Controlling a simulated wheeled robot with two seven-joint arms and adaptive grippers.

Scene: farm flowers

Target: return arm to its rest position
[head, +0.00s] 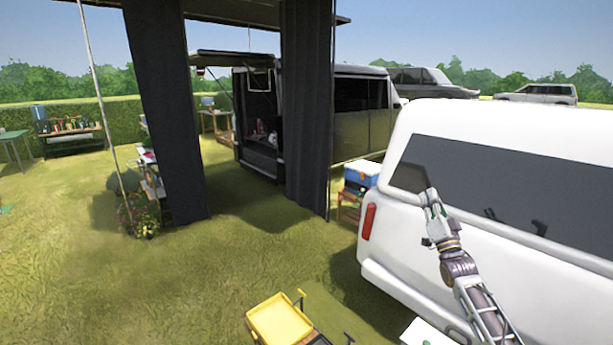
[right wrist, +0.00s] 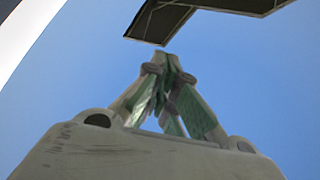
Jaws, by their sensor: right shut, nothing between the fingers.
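My right gripper (head: 432,203) is raised in front of the side of a white vehicle (head: 480,125) at the right of the head view. Its arm comes up from the lower right. In the right wrist view the gripper's fingers (right wrist: 168,75) meet at the tips against blue sky. They are shut with nothing between them. My left gripper does not show in the head view.
A yellow tray (head: 280,318) stands low at the bottom middle. Dark curtains (head: 308,110) hang from a canopy. A blue and white cooler (head: 361,173) sits beside the white vehicle. A dark van (head: 350,115) stands behind. Open grass (head: 240,255) lies at the middle.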

